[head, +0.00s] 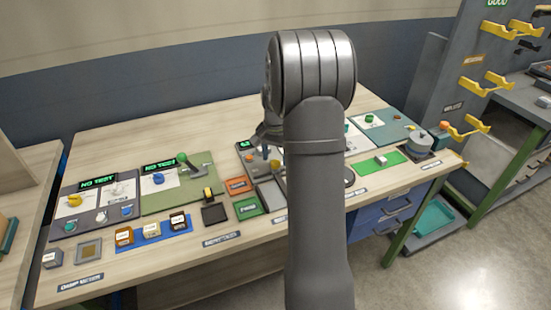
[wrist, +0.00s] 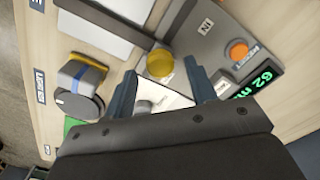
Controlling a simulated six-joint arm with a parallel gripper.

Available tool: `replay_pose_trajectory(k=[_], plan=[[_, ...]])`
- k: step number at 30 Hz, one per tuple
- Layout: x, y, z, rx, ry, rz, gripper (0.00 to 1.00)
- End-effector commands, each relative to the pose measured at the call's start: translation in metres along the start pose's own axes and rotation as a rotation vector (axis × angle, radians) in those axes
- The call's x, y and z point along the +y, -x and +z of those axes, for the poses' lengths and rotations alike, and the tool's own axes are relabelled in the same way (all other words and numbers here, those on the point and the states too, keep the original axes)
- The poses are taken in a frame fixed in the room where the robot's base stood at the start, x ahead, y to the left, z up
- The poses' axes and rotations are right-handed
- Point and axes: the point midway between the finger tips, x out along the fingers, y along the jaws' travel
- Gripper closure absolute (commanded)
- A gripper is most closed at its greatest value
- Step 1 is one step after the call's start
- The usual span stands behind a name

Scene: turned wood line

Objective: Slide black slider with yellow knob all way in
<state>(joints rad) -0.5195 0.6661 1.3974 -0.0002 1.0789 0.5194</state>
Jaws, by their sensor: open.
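The yellow knob (wrist: 160,63) shows in the wrist view beside a grey panel (wrist: 195,45) marked IN. In the head view the knob (head: 275,163) stands at the panel's near right corner, close to my arm. The black slider body under it is not clear in either view. My gripper (wrist: 163,70) is open and empty, with its two dark fingers spread to either side of the knob. I cannot tell whether the tips are above the knob or level with it. In the head view my arm hides most of my gripper.
The panel carries an orange button (wrist: 237,50) and a green-lit display (wrist: 264,80). A green-knobbed lever (head: 186,160) and orange tile (head: 238,185) stand left of my arm.

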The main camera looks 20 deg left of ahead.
Motion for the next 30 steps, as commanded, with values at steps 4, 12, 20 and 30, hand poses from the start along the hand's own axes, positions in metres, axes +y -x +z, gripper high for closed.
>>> replay_pose_trajectory(k=[4,12,20,30], plan=[[0.0,-0.011,0.0,0.0,0.0,0.0,0.48],[0.0,-0.013,0.0,0.001,0.0,0.0,0.48],[0.0,-0.013,0.0,0.001,0.0,0.0,0.92],[-0.019,-0.012,0.018,0.001,0.005,-0.001,1.0]])
